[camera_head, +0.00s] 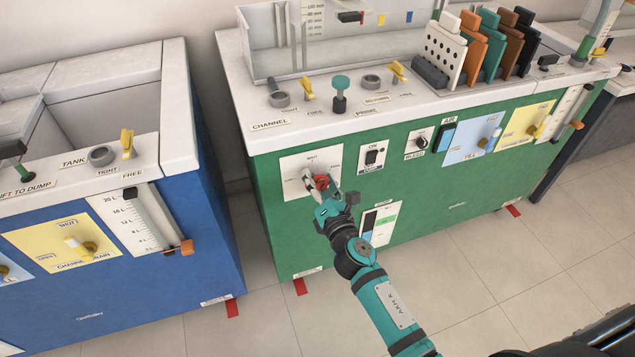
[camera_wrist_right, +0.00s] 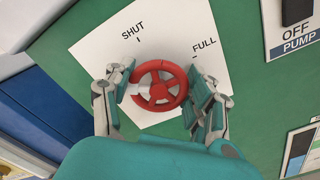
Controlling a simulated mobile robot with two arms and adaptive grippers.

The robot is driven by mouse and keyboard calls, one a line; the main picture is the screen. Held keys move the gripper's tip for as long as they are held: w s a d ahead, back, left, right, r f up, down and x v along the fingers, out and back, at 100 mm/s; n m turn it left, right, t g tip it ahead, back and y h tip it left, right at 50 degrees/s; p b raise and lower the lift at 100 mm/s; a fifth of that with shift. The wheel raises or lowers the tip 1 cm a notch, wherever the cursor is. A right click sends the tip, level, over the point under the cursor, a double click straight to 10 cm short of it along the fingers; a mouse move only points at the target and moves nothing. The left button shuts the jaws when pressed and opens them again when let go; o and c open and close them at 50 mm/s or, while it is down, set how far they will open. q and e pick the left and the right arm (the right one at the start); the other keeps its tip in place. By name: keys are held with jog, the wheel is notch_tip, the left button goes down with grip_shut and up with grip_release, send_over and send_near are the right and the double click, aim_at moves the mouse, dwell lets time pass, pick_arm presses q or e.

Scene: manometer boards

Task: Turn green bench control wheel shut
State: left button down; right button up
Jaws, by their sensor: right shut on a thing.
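The green bench (camera_head: 272,207) stands in the middle of the head view. Its red control wheel (camera_head: 321,182) sits on a white plate (camera_head: 297,163) on the front panel. In the right wrist view the red wheel (camera_wrist_right: 159,86) has spokes and a pale mark at its left rim. The plate there (camera_wrist_right: 178,35) reads SHUT at upper left and FULL at right. My right gripper (camera_head: 322,196) is at the wheel, and in the wrist view its two fingers (camera_wrist_right: 160,92) close on the rim from left and right. My left gripper is not in view.
The pump switch (camera_head: 372,156), bleed knob (camera_head: 421,142) and level gauge (camera_head: 380,222) are right of the wheel. A blue bench (camera_head: 150,290) stands left, with a narrow gap between. Colored plates (camera_head: 470,50) stand on the green bench top. Floor (camera_head: 480,260) in front is clear.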

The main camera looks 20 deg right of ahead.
jog(key=m, duration=0.3)
jog(key=shift+f+m, duration=0.15)
jog(key=shift+m, duration=0.25)
jog(key=m, duration=0.3)
jog(key=shift+d+m, duration=0.1)
jog(key=shift+m, duration=1.2)
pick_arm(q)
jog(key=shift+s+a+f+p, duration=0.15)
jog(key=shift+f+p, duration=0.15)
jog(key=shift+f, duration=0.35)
pick_arm(e)
jog(key=shift+f+m, duration=0.15)
jog(key=shift+m, duration=0.85)
jog(key=o, duration=1.2)
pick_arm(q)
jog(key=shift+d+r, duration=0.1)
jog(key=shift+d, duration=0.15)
pick_arm(e)
jog(key=shift+s, duration=0.1)
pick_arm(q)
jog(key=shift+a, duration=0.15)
pick_arm(e)
jog(key=s, duration=1.2)
jog(key=shift+d, duration=0.2)
